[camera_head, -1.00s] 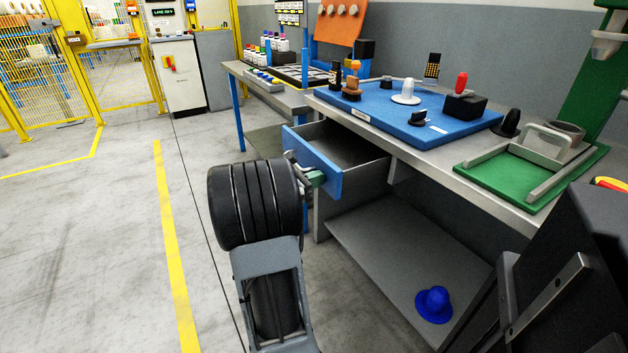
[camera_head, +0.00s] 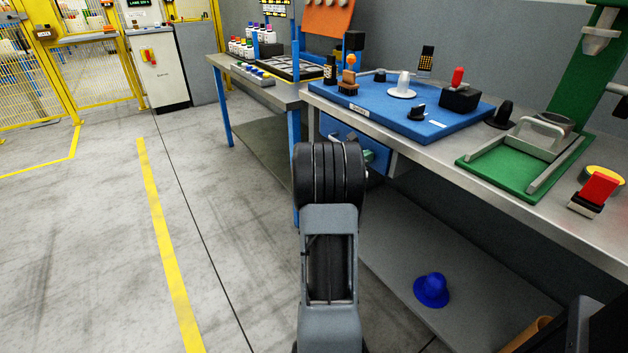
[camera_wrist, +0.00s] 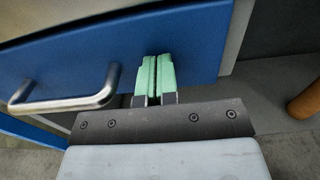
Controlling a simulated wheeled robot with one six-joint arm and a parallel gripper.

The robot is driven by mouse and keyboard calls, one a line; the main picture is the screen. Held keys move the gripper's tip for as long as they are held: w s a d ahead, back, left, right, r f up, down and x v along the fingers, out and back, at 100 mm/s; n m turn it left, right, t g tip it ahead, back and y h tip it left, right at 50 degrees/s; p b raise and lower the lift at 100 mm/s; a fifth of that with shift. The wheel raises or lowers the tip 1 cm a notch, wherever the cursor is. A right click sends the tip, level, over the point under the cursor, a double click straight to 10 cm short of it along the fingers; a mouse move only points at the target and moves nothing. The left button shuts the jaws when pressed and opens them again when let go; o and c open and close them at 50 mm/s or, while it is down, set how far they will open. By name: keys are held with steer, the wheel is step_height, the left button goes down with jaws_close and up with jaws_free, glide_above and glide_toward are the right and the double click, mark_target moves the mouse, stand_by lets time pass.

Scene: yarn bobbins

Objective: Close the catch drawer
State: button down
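The catch drawer has a blue front (camera_head: 338,130) under the left part of the workbench. The front now sits close to the bench frame, partly hidden by my arm; I cannot tell whether it is fully flush. In the wrist view the blue front (camera_wrist: 190,50) fills the upper part, with a metal bar handle (camera_wrist: 65,103) at left. My gripper (camera_wrist: 155,75) has its two green fingers together, empty, with tips against or very near the front, right of the handle. Its green fingertips also show in the head view (camera_head: 369,155).
The workbench top (camera_head: 420,145) carries a blue board (camera_head: 430,125) with several items, a green tray (camera_head: 500,175) and a red-topped item (camera_head: 597,190). A blue hat-shaped object (camera_head: 431,289) lies on the lower shelf (camera_head: 390,260). The floor at left is clear.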

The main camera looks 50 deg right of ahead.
steer(key=shift+d+r, duration=0.2)
steer(key=shift+r, duration=0.05)
steer(key=shift+a, duration=0.15)
steer(key=p+v, duration=0.2)
steer(key=v, duration=1.2)
steer(key=shift+f, duration=0.3)
steer(key=shift+a, duration=0.1)
